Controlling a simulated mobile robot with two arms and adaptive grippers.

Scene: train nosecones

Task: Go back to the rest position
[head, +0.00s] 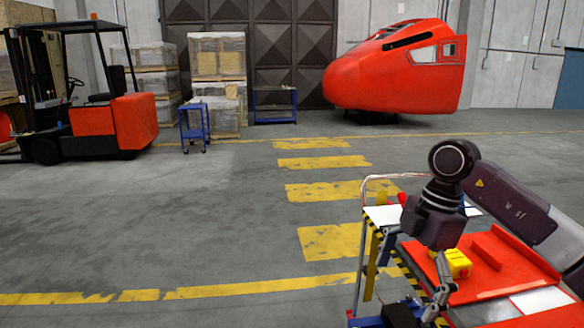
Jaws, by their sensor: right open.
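My right arm comes in from the right edge of the head view and bends down at a dark wrist. My right gripper (437,305) hangs at the lower right, beside the left edge of a cart with a red top (492,288). It is open, and nothing shows between its fingers. A small yellow object (458,263) sits on the red top close to the gripper. My left arm and gripper do not show.
A large red train nosecone (395,75) stands at the back. A red forklift (112,122) is at the left, near wrapped pallets (217,62) and a small blue trolley (194,130). Grey floor with yellow stripes (326,190) is clear in the middle.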

